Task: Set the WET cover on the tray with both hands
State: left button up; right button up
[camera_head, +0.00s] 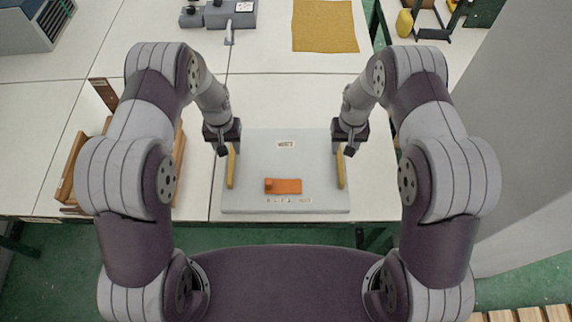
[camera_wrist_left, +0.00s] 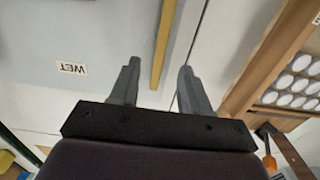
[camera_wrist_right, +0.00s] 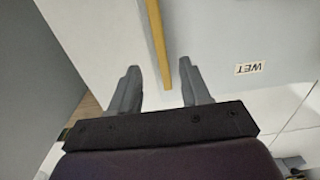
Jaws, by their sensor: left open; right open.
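The WET cover (camera_head: 255,140) looks like a flat grey panel with a white WET label and a yellow bar along each side. It lies on the white table near its front edge; whether a tray is under it I cannot tell. My left gripper (camera_head: 225,152) is open at the far end of the left yellow bar (camera_head: 230,172). In the left wrist view this bar (camera_wrist_left: 163,45) ends between the fingers. My right gripper (camera_head: 345,152) is open at the far end of the right yellow bar (camera_head: 340,172). The right wrist view shows this bar (camera_wrist_right: 157,40) between the fingers. Neither gripper holds anything.
An orange block (camera_head: 283,186) lies on the panel's near half, above a small printed strip. A wooden rack (camera_head: 70,180) stands close at the left. A yellow mat (camera_head: 325,27) and a grey device (camera_head: 232,14) are at the back. A grey wall (camera_head: 510,130) rises at the right.

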aim_at(231, 160)
pick_arm(q)
notch_tip(231, 160, down, 8)
jog(key=shift+s+a, duration=0.1)
pick_arm(e)
notch_tip(231, 160, down, 8)
jog(key=shift+a, duration=0.1)
pick_arm(q)
grip_shut()
pick_arm(e)
grip_shut()
pick_arm(q)
jog(key=shift+r, duration=0.1)
pick_arm(e)
jog(key=shift+r, duration=0.1)
